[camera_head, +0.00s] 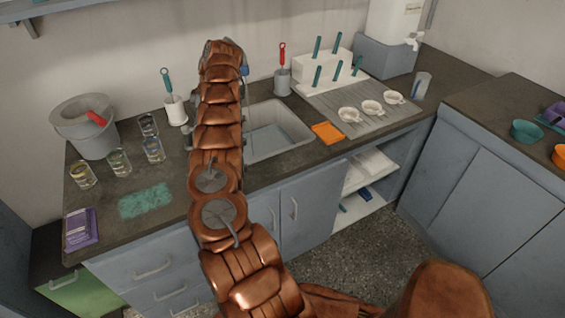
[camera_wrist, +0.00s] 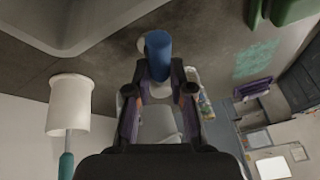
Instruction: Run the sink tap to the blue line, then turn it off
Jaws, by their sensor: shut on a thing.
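The grey sink (camera_head: 278,112) is set in the dark counter, partly covered by my arm in the head view. Its floor looks bluish grey; I cannot make out a blue line or the water level. In the wrist view, my gripper (camera_wrist: 158,82) is shut on a blue cylindrical knob (camera_wrist: 158,52), apparently the tap handle, which stands up between the fingers. The sink's pale rim (camera_wrist: 78,52) shows at the upper left of that view. The tap's spout and any stream are hidden in both views.
A white holder (camera_head: 176,112) with a green-handled brush stands left of my arm; it is close beside my gripper in the wrist view (camera_wrist: 69,105). Several glasses (camera_head: 119,162) and a grey bucket (camera_head: 88,135) stand left. An orange sponge (camera_head: 328,132) and cups (camera_head: 372,109) lie right.

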